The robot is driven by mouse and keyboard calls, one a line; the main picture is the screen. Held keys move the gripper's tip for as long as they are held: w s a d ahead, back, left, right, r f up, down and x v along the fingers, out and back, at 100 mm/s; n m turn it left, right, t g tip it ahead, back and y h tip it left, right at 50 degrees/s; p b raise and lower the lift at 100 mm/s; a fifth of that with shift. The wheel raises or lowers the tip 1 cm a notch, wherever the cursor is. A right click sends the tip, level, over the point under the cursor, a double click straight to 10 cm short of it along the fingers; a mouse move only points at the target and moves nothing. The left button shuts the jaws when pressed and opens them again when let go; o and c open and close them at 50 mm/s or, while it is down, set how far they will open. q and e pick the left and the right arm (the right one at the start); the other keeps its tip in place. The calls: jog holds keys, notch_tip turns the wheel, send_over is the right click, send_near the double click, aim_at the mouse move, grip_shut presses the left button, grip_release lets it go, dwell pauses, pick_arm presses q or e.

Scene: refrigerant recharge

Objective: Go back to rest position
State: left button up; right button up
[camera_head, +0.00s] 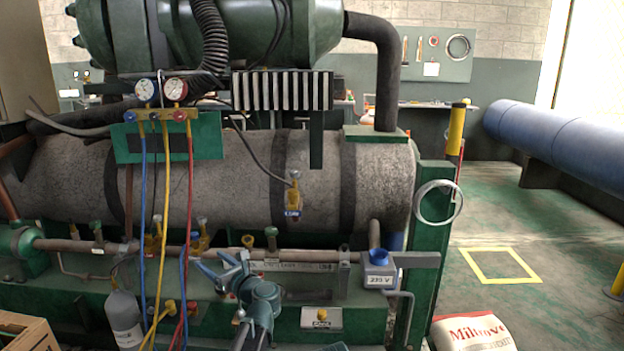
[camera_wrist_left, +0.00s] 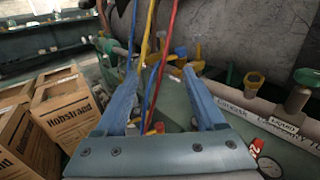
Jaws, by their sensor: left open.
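My left gripper (camera_head: 218,264) is in front of the lower part of the machine, to the right of the hanging hoses. In the left wrist view my left gripper (camera_wrist_left: 162,75) has its two blue fingers wide apart, with nothing clamped between them. A blue hose (camera_head: 143,220), a yellow hose (camera_head: 165,220) and a red hose (camera_head: 188,215) hang from the gauge manifold (camera_head: 160,116). In the left wrist view they cross the gap between the fingers; I cannot tell how far beyond the tips they are. My right gripper is not in view.
The large grey tank (camera_head: 235,180) and green frame fill the space ahead. A grey cylinder (camera_head: 124,318) stands low at the left, near cardboard boxes (camera_wrist_left: 62,98). A blue-topped box marked 235 V (camera_head: 379,280) and a white sack (camera_head: 472,333) are to the right. Open floor lies farther right.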

pick_arm(q)
jog(key=w+d+r+m+t+h, duration=0.25)
jog(key=d+m+t+h, duration=0.45)
jog(key=d+m+h, duration=1)
jog(key=s+d+f+m+g+h, duration=0.15)
jog(key=s+f+m+g, duration=0.35)
jog(key=f+m, duration=0.75)
jog(key=s+a+f+m+g+y, duration=0.1)
jog(key=s+f+m+g, duration=0.55)
jog(key=s+m, duration=0.35)
jog(key=s+a+f+m+g+y, duration=0.45)
jog(key=s+a+m+g, duration=0.2)
jog(key=s, duration=0.65)
jog(key=s+d+r+m+g+p, duration=0.1)
jog(key=s+d+r+m+p, duration=0.15)
jog(key=d+p, duration=0.2)
jog(key=s+d+r+m+p, duration=0.1)
jog(key=s+d+r+p, duration=0.2)
jog(key=s+d+r, duration=0.15)
notch_tip(320, 180, up, 36)
jog(key=p, duration=3.6)
jog(key=shift+w+d+y, duration=0.3)
jog(key=shift+w+d, duration=0.1)
jog(key=shift+d, duration=0.05)
